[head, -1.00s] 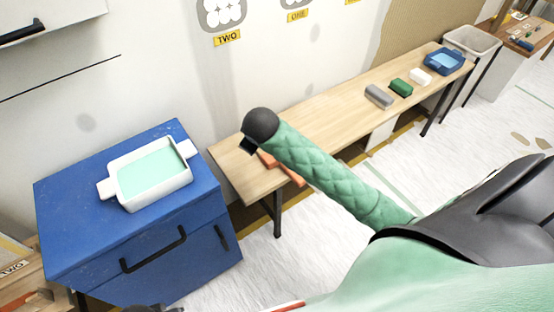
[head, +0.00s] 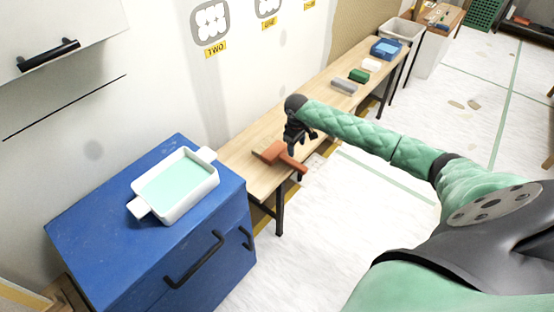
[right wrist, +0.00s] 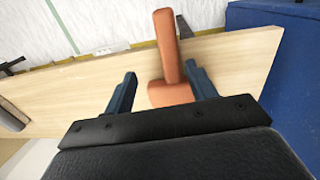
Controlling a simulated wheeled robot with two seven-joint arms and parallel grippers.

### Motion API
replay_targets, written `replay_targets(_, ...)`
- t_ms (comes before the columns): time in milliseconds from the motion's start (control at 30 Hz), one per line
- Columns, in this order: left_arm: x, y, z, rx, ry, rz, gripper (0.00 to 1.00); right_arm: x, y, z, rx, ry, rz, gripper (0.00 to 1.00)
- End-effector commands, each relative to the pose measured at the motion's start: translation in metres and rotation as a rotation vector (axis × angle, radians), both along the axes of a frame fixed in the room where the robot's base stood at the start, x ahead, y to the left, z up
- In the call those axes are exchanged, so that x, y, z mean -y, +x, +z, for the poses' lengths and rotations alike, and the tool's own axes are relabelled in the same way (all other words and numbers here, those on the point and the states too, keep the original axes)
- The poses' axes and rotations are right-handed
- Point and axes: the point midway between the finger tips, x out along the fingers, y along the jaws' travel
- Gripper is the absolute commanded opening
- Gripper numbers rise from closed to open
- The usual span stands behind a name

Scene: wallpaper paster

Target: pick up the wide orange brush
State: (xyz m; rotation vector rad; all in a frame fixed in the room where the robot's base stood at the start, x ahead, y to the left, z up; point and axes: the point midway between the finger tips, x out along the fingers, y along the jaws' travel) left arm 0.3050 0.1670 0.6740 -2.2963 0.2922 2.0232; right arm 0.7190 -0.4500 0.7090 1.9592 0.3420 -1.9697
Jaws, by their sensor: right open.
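The wide orange brush (head: 281,157) lies on the near end of the long wooden table, its handle sticking out past the table's front edge. My right gripper (head: 299,138) is above the table beside the brush, pointing down. In the right wrist view the brush (right wrist: 168,50) shows between the two fingers, nearer the right one, with its wide head partly hidden by the gripper. The right gripper (right wrist: 160,88) is open and holds nothing. My left gripper is not in view.
A blue cabinet (head: 85,215) with a white tray (head: 205,187) of pale green liquid stands left of the wooden table (head: 245,152). Grey (head: 344,86), green (head: 358,75) and white (head: 371,65) blocks and a blue tray (head: 386,48) sit farther along the table. The wall runs behind.

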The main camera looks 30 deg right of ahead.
Motion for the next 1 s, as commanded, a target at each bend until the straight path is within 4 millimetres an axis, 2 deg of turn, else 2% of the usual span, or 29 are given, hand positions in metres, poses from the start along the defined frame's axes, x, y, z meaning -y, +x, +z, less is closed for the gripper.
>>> replay_targets(233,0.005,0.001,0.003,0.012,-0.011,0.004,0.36,-0.01,-0.001,-0.006,-0.011,0.068,-0.02,0.56)
replay_targets(367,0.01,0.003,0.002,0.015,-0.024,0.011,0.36,-0.011,-0.001,-0.018,-0.01,0.067,-0.024,0.56)
replay_targets(633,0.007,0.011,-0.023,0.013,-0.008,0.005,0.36,-0.011,0.001,-0.037,-0.01,0.066,-0.023,0.56)
replay_targets(800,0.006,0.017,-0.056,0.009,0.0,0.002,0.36,-0.013,0.005,-0.054,-0.009,0.066,-0.022,0.56)
replay_targets(1000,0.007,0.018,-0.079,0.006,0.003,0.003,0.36,-0.013,0.005,-0.075,-0.01,0.065,-0.023,0.56)
